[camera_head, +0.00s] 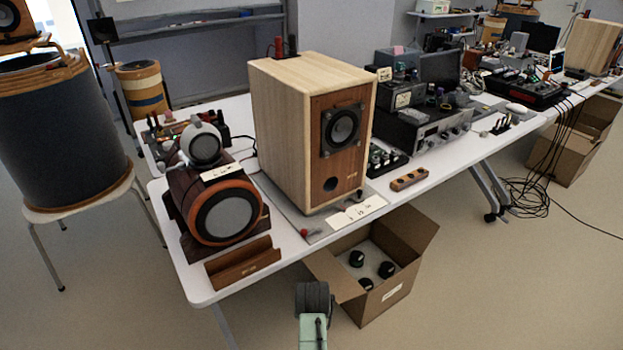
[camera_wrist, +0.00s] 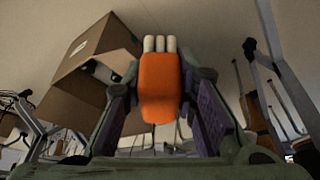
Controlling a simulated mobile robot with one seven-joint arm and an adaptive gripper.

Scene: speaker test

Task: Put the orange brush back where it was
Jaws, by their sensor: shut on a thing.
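The orange brush (camera_wrist: 158,88) is between the two fingers of my gripper (camera_wrist: 163,80) in the wrist view. My gripper is shut on it. Its orange body faces the camera, and short pale, rod-like ends stick out at its top. The brush cannot be made out in the head view, where a dark and pale green part of my arm shows at the bottom middle, in front of the table. An empty-looking brown wooden tray (camera_head: 242,262) lies at the table's front left corner. Which spot the brush came from does not show.
A large wooden speaker (camera_head: 285,125) and a round-faced speaker (camera_head: 228,217) stand on the white table (camera_head: 200,292). A small wooden block with holes (camera_head: 409,179) lies near the front edge. An open cardboard box (camera_head: 395,290) stands on the floor below.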

